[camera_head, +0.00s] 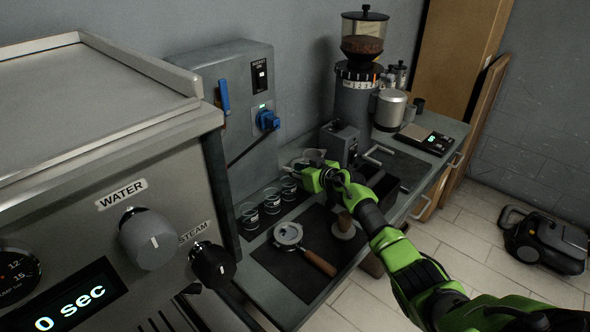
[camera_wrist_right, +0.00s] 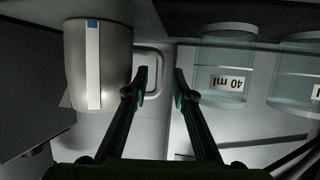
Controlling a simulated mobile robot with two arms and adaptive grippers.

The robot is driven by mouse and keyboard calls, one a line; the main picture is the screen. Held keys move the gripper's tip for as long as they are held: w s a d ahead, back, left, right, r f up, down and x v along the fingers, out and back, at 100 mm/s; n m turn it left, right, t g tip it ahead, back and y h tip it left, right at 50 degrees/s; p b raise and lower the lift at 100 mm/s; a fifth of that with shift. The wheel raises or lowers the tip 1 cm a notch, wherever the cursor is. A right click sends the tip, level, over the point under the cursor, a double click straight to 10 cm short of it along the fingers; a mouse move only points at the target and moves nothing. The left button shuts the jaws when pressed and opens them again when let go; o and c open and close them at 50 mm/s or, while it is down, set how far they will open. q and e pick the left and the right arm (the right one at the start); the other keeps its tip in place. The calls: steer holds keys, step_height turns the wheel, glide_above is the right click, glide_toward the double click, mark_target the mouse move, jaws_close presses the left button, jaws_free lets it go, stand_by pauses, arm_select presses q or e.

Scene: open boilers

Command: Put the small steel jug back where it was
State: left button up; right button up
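The small steel jug (camera_wrist_right: 112,65) fills the left of the right wrist view, with a white strip with a blue end on its side. In the head view a pale bit of it (camera_head: 314,155) seems to show behind my right gripper (camera_head: 303,168), which hides most of it. In the wrist view my right gripper (camera_wrist_right: 162,85) has its fingers apart, one on each side of the outer bar of the jug's handle (camera_wrist_right: 166,68). I see no clear contact between the fingers and the bar. My left gripper is not in view.
Glasses marked 40 ml (camera_wrist_right: 228,80) stand close beside the right gripper; they also show in the head view (camera_head: 271,201). A portafilter (camera_head: 290,235) and a tamper (camera_head: 344,226) are on the dark mat. A grinder (camera_head: 358,95), a larger jug (camera_head: 389,109) and a scale (camera_head: 424,139) stand behind.

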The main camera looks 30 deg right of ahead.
steer(key=shift+s+r, duration=0.2)
steer(key=shift+s, duration=0.05)
steer(key=p+v, duration=0.2)
steer(key=v, duration=0.4)
steer(key=shift+d+p, duration=0.1)
steer(key=shift+p, duration=0.2)
steer(key=shift+s+d+r, duration=0.1)
steer(key=shift+s, duration=0.35)
